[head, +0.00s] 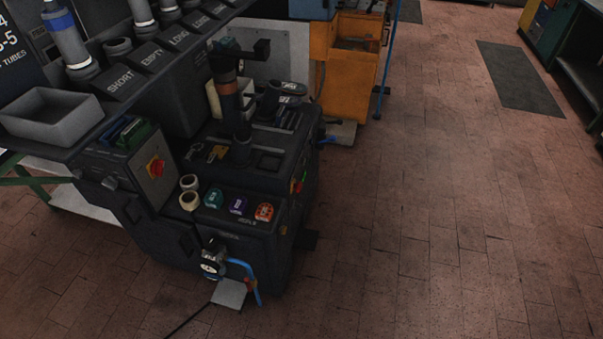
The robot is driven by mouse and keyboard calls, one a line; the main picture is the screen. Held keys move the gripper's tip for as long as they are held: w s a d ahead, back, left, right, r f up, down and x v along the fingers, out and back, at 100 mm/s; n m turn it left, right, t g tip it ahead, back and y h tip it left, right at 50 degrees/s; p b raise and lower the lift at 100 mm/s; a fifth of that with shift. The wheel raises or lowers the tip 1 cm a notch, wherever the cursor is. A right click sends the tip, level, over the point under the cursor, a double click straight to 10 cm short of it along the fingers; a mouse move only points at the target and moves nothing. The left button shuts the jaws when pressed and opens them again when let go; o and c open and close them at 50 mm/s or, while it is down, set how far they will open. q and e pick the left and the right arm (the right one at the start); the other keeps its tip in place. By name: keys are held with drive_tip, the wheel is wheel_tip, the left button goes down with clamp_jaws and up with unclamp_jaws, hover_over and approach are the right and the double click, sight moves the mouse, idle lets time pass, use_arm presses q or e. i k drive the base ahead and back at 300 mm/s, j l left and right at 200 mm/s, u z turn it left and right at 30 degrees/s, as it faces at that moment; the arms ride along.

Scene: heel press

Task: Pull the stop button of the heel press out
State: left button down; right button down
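The dark heel press (235,165) stands left of the middle in the head view, with a post (236,118) with an orange band rising from its top. Neither of my grippers is in view.
A shelf (185,75) with labelled sections and a grey bin (50,117) overhangs the left side. Teal, purple and orange round items and two pale rings lie on the press's front ledge. A blue handle (245,268) sticks out at the front.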

sight(299, 187)
drive_tip(key=i+l+u, duration=0.2)
drive_tip(key=i+l, duration=0.15)
drive_tip(key=l, duration=0.3)
drive_tip(key=i+l+u, duration=0.1)
drive_tip(key=l, duration=0.25)
drive_tip(key=i+l+u, duration=0.1)
drive_tip(key=i+l, duration=0.15)
drive_tip(key=l, duration=0.1)
